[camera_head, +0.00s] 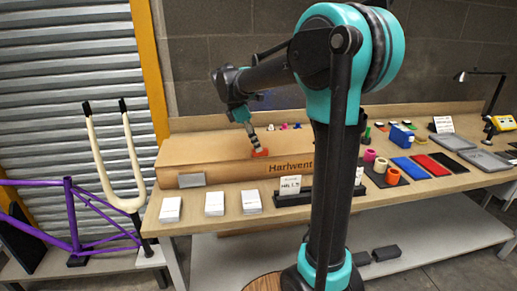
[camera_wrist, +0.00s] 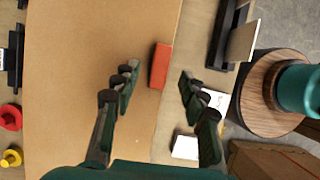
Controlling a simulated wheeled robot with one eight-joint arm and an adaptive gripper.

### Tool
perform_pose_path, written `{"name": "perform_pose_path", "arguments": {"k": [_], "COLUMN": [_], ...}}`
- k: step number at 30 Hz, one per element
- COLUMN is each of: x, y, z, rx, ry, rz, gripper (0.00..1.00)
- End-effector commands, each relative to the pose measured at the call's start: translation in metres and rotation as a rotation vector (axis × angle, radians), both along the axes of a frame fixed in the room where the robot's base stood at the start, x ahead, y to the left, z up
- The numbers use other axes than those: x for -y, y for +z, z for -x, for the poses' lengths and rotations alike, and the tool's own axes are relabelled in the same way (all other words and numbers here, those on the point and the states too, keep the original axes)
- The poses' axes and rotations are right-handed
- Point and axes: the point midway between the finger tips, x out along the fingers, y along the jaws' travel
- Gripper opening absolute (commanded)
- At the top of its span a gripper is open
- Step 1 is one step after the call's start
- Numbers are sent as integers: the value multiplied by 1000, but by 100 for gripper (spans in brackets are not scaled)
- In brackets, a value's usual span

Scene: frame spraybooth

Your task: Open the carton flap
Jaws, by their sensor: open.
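The carton (camera_head: 215,152) is a long, low brown box lettered "Harlwent", lying on the workbench. Its top looks flat and closed, and fills much of the wrist view (camera_wrist: 75,70). A red-orange tab (camera_wrist: 159,65) sits at the edge of the carton's top; in the head view it shows (camera_head: 261,153) just under my gripper (camera_head: 251,137). In the wrist view my gripper (camera_wrist: 157,80) is open and empty, with its two fingers spread on either side of the tab's line. I cannot tell whether a finger touches the carton. My arm hides the carton's right end in the head view.
White card stacks (camera_head: 214,203) lie in front of the carton. A black holder with a card (camera_head: 290,187) stands near its front right. Coloured rolls and blue and red pads (camera_head: 447,162) lie to the right. A purple bicycle frame (camera_head: 75,220) stands at left.

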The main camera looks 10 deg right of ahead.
Motion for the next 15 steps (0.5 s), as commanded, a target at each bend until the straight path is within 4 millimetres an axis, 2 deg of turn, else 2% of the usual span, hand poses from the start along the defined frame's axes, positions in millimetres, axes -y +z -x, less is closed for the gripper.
{"name": "perform_pose_path", "arguments": {"k": [6, 15], "x": [9, 12], "y": [-23, -30], "z": [0, 0], "rx": [0, 1], "ry": [0, 0], "rz": [0, 0], "gripper": [43, 43]}}
